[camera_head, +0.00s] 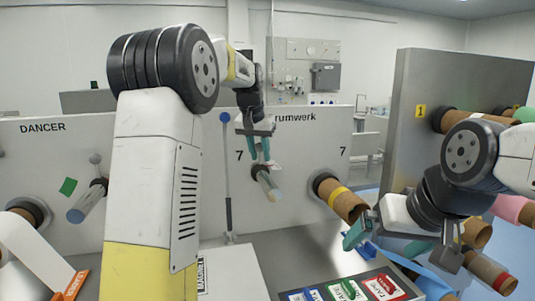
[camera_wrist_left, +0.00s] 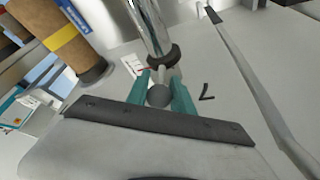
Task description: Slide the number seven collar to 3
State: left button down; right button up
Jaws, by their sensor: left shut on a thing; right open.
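The number seven collar (camera_wrist_left: 176,56) is a dark ring around a shiny metal shaft (camera_wrist_left: 147,22), with a stem ending in a dark round knob (camera_wrist_left: 158,95). The shaft stands out of the grey panel and also shows in the head view (camera_head: 268,187). The teal fingers of my left gripper (camera_head: 259,157) are on either side of the knob and shut on it; they also show in the left wrist view (camera_wrist_left: 164,90). A printed 7 (camera_head: 239,155) is beside the shaft. In the head view the collar is mostly hidden by the fingers. My right gripper (camera_head: 362,238) is open and empty at the right.
A cardboard core with a yellow band (camera_head: 338,196) sticks out just right of the shaft. Labelled colour cards (camera_head: 350,290) lie below. A panel with rolls (camera_head: 415,80) stands at the right.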

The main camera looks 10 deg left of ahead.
aim_at(260, 148)
dwell(0.4)
pick_arm(q)
jog(key=shift+s+d, duration=0.2)
jog(key=shift+s, duration=0.3)
jog(key=c, duration=1.1)
grip_release()
jog(key=v, duration=0.7)
jog(key=shift+s+r, duration=0.1)
jog(key=shift+r, duration=0.25)
